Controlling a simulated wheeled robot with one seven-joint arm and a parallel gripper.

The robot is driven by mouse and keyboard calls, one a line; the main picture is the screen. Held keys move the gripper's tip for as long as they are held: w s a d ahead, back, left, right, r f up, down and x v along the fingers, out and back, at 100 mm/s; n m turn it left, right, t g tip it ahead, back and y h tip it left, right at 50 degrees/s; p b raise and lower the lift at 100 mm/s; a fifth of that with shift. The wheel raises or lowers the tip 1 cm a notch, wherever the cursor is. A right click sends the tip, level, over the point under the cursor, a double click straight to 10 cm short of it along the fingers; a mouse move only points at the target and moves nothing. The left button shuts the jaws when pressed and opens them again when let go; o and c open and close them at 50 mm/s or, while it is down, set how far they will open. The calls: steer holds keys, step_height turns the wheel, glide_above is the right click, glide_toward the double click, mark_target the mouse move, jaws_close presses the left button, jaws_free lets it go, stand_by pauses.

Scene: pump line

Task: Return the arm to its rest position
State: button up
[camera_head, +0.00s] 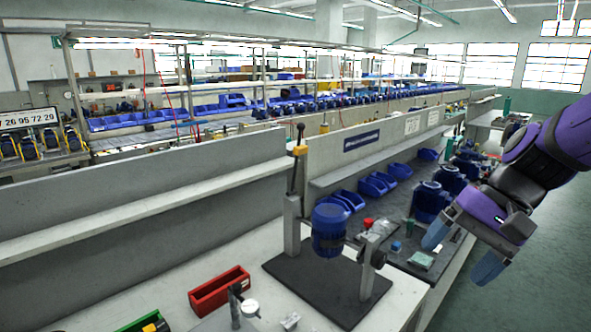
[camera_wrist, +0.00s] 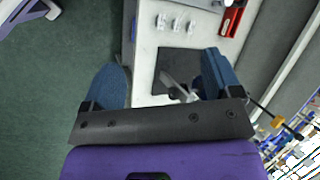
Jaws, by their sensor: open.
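My gripper (camera_head: 461,251) is at the right of the head view, at the end of my purple and black arm. Its two blue fingers are spread apart with nothing between them. It hangs beside the bench's right edge, partly over the green floor. In the wrist view my gripper (camera_wrist: 164,85) also shows open and empty, with the white bench top and a dark mat beyond the fingers.
A blue pump (camera_head: 330,230) sits in a stand on a black mat (camera_head: 318,284). A red bin (camera_head: 219,291) and small parts lie on the bench (camera_head: 180,283). Blue pumps and bins line the bench behind. The green floor (camera_head: 548,262) at right is clear.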

steer(key=s+d+r+n+t+h, duration=0.4)
steer(key=s+d+r+t+h, duration=0.1)
steer(key=s+r, duration=0.3)
steer(key=shift+d+t+h, duration=0.4)
steer(key=shift+d+h, duration=0.1)
steer(key=shift+c, duration=0.2)
stand_by(1.5)
